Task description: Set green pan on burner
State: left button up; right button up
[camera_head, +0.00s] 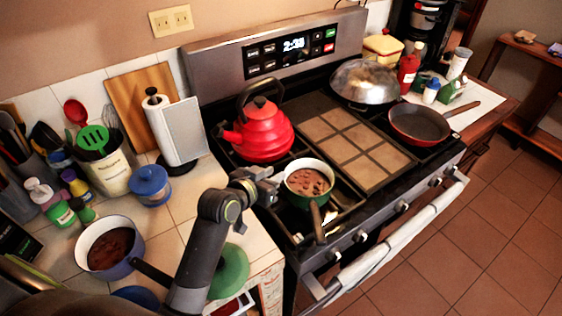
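The green pan (326,188), with brown food inside, sits upright at the front left of the stove, over the burner grate (345,200). Its handle points toward the stove's front edge. My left gripper (270,184) is at the pan's left side, close to its rim. Whether it touches the pan, and whether its fingers are open or shut, is too small to tell. The burner under the pan is mostly hidden. My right gripper is not in view.
A red kettle (262,130) stands just behind the pan. A griddle (350,140) lies to its right, with a red pan (420,124) beyond. On the left counter are a blue pot (104,246), a blue jar (150,186) and a green round object (233,268).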

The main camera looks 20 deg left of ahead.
pick_arm(q)
jog(key=p+v, duration=0.2)
jog(key=v, duration=0.3)
jog(key=shift+s, duration=0.2)
dwell(0.4)
